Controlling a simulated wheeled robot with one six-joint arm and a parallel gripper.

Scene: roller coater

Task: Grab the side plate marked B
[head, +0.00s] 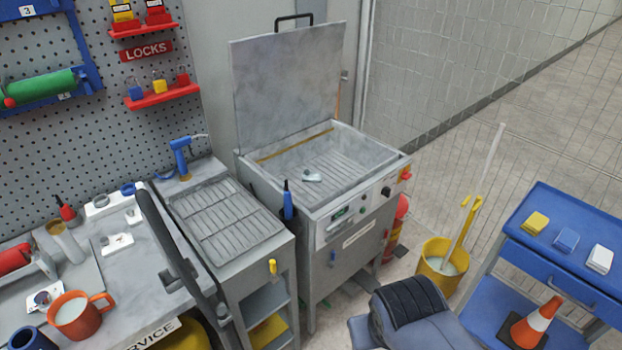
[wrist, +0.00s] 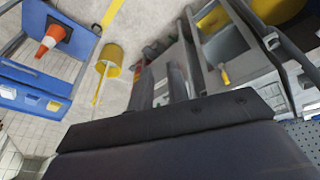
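I cannot make out a side plate marked B in either view.
An orange mug (head: 76,315) stands at the bench front. A dark bar (head: 178,262) rises along the bench edge. An open-lidded machine (head: 352,225) stands centre. A yellow mop bucket (head: 443,268) and a blue cart (head: 560,262) stand right. Floor shows between machine and cart.

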